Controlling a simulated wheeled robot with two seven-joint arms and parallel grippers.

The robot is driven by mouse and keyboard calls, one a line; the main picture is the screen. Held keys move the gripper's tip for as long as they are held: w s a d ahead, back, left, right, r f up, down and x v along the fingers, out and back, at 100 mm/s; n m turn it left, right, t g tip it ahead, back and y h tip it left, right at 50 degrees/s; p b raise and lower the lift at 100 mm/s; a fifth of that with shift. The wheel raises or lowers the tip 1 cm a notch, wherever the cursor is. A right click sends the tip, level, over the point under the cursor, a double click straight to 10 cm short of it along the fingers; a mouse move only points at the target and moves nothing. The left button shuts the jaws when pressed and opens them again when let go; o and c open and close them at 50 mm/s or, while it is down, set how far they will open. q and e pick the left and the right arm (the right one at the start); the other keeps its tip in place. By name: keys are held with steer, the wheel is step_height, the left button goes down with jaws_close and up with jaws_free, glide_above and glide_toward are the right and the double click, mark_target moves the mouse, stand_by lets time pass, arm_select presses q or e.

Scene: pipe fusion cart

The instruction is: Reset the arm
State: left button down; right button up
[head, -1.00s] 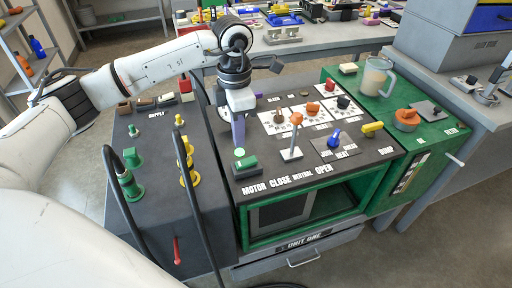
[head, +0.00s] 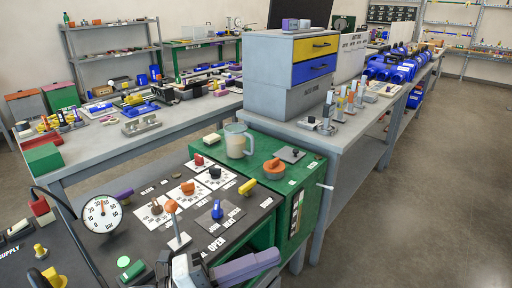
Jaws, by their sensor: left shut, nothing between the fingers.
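My left gripper (head: 268,259) shows at the bottom middle of the head view, its purple fingers together and empty, pointing right. It is in front of the dark control panel (head: 150,222) of the fusion cart, and covers part of its front edge. Most of my left arm is out of the frame. My right gripper is not in view.
A green cabinet top (head: 264,146) beside the panel holds a clear jug (head: 237,141) and an orange knob (head: 274,168). A grey bench (head: 345,134) with a drawer unit (head: 291,70) stands behind. The floor (head: 420,200) at right is clear.

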arm_select(q)
steer(key=a+f+n+t+y, duration=0.4)
steer(key=a+f+n+y, duration=0.25)
steer(key=f+n, duration=0.35)
steer(key=a+f+n+t+y, duration=0.4)
steer(key=a+f+n+y, duration=0.25)
steer(key=n, duration=0.55)
steer(key=s+a+f+n+g+y, duration=0.1)
steer(key=s+a+f+n+g, duration=0.1)
steer(key=s+f, duration=0.5)
steer(key=s+a+f+n+g+y, duration=0.2)
steer(key=s+a+f+n+g, duration=0.1)
steer(key=s+f, duration=0.5)
steer(key=shift+f+n+g+y, duration=0.15)
steer(key=shift+n+g+y, duration=0.15)
steer(key=shift+n+g, duration=0.5)
